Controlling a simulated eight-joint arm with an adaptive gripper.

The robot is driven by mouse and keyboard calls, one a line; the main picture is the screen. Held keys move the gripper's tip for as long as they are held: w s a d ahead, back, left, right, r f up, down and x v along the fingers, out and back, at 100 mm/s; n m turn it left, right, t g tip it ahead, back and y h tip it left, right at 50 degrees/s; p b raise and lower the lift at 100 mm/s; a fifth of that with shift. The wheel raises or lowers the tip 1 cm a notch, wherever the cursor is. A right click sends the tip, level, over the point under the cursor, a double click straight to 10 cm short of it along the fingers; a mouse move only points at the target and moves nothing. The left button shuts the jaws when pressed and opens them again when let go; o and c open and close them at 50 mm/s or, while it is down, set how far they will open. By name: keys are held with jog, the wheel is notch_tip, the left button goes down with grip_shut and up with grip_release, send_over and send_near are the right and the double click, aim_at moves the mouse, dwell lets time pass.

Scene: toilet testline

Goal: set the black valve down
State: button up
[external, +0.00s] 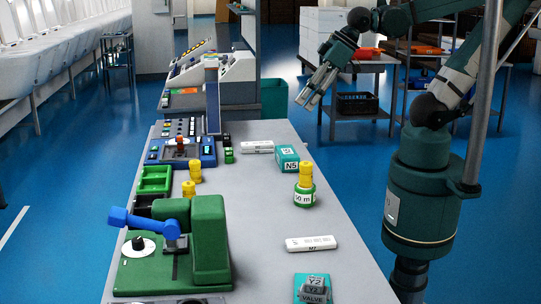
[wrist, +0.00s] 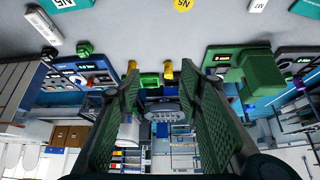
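My gripper (external: 308,97) is raised in the external view, at the right side of the grey table and above it or its edge. In the wrist view its two green-lined fingers (wrist: 160,80) stand well apart, with only background between them. I see nothing held. I cannot make out a black valve for certain in either view. A grey piece marked VALVE (external: 314,290) sits at a teal box marked Y2 at the near edge of the external view, partly cut off.
The grey table (external: 265,210) has free room in its middle. It bears a green machine with a blue handle (external: 190,245), a green tray (external: 155,180), yellow-topped weights (external: 305,180), a teal N5 box (external: 287,158) and white boxes (external: 311,243). A blue device (external: 180,150) stands farther back.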

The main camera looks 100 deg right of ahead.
jog(key=shift+s+a+f+n, duration=0.2)
jog(key=shift+s+a+n, duration=0.1)
jog(key=shift+s+a, duration=0.3)
jog(key=shift+s+a+f+n, duration=0.2)
jog(key=shift+s+a+n, duration=0.1)
jog(key=shift+s+a, duration=0.3)
jog(key=shift+d, duration=0.1)
dwell(0.4)
